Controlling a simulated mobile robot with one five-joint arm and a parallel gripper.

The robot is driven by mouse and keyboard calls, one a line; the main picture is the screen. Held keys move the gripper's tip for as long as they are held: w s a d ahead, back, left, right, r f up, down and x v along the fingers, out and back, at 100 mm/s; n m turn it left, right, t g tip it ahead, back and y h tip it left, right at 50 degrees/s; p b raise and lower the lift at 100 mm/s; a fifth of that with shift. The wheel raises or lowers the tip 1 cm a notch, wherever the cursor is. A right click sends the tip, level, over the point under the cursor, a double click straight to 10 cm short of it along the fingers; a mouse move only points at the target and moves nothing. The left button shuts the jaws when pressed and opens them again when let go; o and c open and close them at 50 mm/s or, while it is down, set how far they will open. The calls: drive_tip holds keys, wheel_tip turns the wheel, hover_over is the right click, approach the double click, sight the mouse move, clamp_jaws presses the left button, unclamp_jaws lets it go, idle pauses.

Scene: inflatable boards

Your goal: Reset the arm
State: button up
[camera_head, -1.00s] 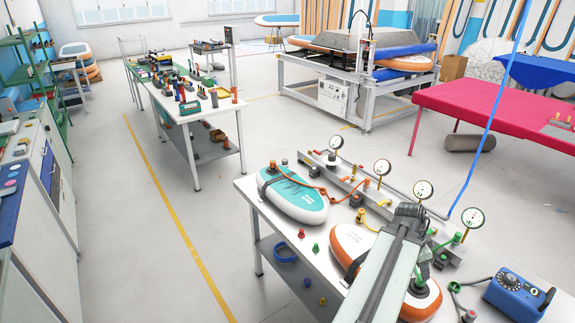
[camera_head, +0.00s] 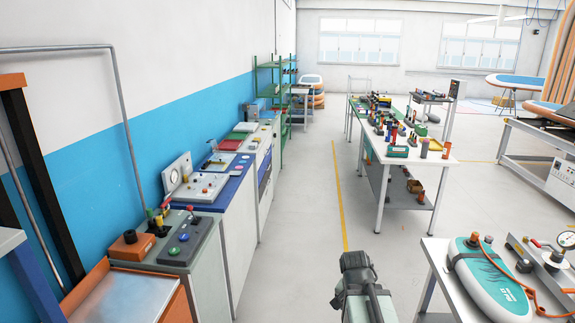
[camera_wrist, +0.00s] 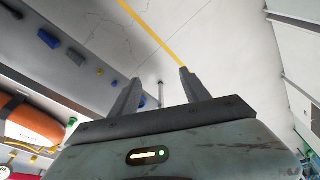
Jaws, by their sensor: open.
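My gripper (camera_wrist: 160,85) shows in the wrist view with its two fingers apart and nothing between them. The floor and a yellow line lie beyond the fingertips. In the head view my arm (camera_head: 362,290) stands at the bottom middle, over the clear aisle. The fingers themselves cannot be made out there.
A table (camera_head: 436,262) with a teal inflatable board (camera_head: 490,280) and a gauge stands close on the right. A row of cabinets with control panels (camera_head: 190,245) lines the left wall. A long workbench (camera_head: 410,160) stands further back. The floor aisle (camera_head: 300,230) between is free.

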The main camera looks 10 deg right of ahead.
drive_tip(key=s+a+f+n+g+y, duration=0.1)
drive_tip(key=s+a+n+y, duration=0.1)
drive_tip(key=a+n, duration=0.6)
drive_tip(key=a, duration=0.5)
drive_tip(key=shift+a+n, duration=0.35)
drive_tip(key=shift+n, duration=0.05)
drive_tip(key=shift+a, duration=0.35)
drive_tip(key=shift+d, duration=0.1)
drive_tip(key=shift+c, duration=1.1)
drive_tip(key=shift+n, duration=0.3)
drive_tip(key=shift+c, duration=0.8)
drive_tip(key=shift+a, duration=0.4)
drive_tip(key=shift+w, duration=0.1)
